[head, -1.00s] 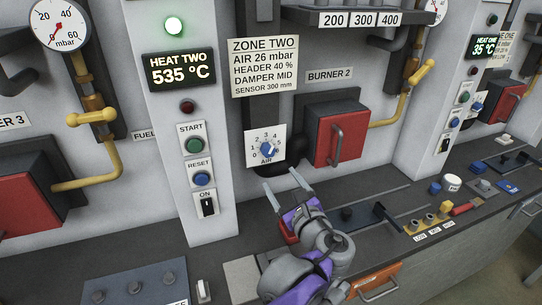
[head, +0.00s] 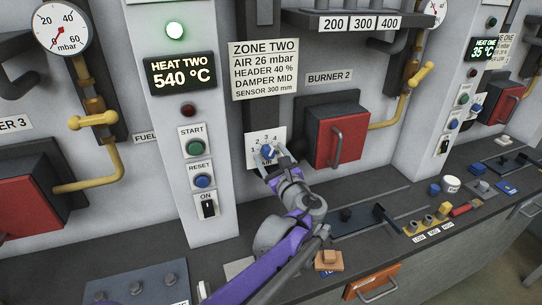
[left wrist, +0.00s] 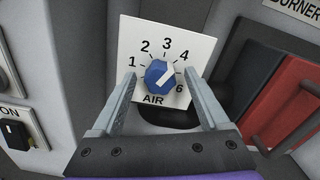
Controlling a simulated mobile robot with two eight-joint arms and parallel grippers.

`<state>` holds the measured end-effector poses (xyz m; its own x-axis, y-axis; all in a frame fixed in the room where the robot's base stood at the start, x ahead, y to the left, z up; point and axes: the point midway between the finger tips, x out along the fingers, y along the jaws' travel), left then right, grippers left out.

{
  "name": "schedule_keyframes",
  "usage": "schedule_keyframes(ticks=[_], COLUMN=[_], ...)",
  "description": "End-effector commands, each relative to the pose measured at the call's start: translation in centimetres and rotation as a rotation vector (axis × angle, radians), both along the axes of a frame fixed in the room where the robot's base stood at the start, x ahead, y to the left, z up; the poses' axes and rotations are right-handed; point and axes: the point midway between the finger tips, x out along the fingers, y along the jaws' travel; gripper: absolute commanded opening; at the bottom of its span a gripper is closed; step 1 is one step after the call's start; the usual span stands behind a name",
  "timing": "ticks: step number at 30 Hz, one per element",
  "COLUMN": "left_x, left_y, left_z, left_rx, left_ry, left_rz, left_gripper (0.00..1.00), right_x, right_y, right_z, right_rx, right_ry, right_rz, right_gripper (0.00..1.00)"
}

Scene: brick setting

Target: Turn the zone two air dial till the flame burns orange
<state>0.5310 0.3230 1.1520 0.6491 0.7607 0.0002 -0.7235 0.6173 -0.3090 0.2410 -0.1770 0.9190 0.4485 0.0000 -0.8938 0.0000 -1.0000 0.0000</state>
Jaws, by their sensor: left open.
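The zone two air dial is a blue knob (head: 267,151) with a white pointer line on a white numbered plate (head: 252,145) marked AIR. In the left wrist view the knob (left wrist: 160,75) has its line slanting to the upper right, roughly toward 4. My left gripper (head: 271,158) is open in front of the plate. Its fingers (left wrist: 161,78) stand on either side of the knob, with gaps visible on both sides. The red burner 2 box (head: 338,134) is to the right of the dial. I see no flame. My right gripper is not in view.
A ZONE TWO card (head: 264,70) hangs above the dial. The HEAT TWO display (head: 180,74) reads 540 °C, above START, RESET and ON controls on the pillar. A dark pipe bend stands behind the dial plate. The counter (head: 370,250) below holds small parts.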

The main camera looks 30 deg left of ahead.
Motion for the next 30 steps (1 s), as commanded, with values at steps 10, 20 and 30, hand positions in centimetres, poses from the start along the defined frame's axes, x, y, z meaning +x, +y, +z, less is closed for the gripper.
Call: schedule_keyframes(ticks=[10,20,30], left_x=[-0.01,-0.02,-0.02], left_y=[-0.03,-0.03,-0.03], left_z=[-0.02,-0.02,0.04], left_rx=[0.0,0.0,-0.045], left_ry=[0.0,0.0,-0.052], left_rz=[0.0,0.0,0.0], left_gripper=[0.49,0.0,0.0], right_x=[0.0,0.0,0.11], right_y=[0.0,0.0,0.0], right_z=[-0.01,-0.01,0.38], right_rx=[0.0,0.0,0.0], right_ry=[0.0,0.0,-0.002], right_rz=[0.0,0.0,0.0], right_gripper=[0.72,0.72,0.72])
